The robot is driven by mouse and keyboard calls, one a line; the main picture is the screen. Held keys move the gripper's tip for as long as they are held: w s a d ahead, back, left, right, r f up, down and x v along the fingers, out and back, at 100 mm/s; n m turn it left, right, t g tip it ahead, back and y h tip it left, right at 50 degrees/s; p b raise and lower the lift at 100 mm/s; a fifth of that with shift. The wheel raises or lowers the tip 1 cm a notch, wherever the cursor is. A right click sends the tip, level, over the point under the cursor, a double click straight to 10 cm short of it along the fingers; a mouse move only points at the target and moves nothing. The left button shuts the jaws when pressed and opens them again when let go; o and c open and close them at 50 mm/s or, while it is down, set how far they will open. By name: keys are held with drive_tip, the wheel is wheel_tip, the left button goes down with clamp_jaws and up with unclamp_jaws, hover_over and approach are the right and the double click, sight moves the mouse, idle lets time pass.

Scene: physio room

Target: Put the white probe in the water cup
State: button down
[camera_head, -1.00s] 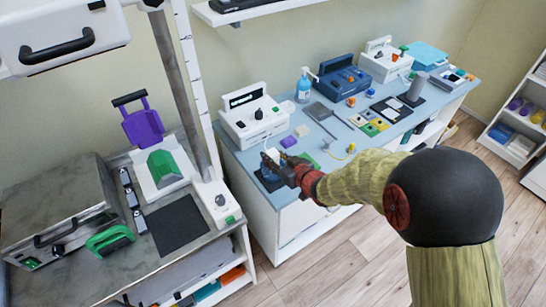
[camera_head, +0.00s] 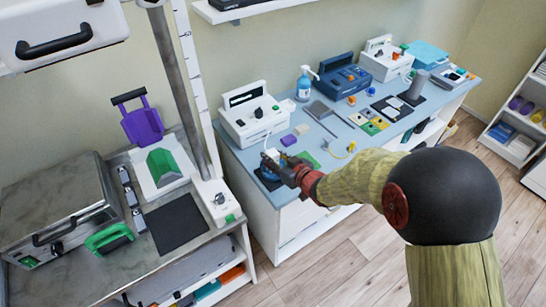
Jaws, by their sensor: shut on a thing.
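My gripper (camera_head: 277,167) is at the near left corner of the blue-topped bench, beside the white console, and is shut on the white probe (camera_head: 272,153). The probe is small and mostly hidden by the fingers. A thin white cord runs down to it from the console. The water cup (camera_head: 268,163) shows as a bluish shape on a dark mat, directly at my fingertips and partly covered by them. The probe is over or at the cup's mouth; I cannot tell how far inside it is.
The white console (camera_head: 254,119) stands just behind my gripper. A purple block (camera_head: 288,141), a green pad (camera_head: 308,159) and a blue-and-white bottle (camera_head: 304,86) are on the bench. A grey-topped cart (camera_head: 205,238) with a pole stands to the left.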

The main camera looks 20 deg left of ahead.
drive_tip(key=shift+r, duration=0.1)
drive_tip(key=c, duration=1.3)
unclamp_jaws()
drive_tip(key=shift+c, duration=0.2)
drive_tip(key=shift+d, duration=0.1)
drive_tip(key=v, duration=1.1)
drive_tip(key=shift+s+d, duration=0.25)
drive_tip(key=shift+s, duration=0.05)
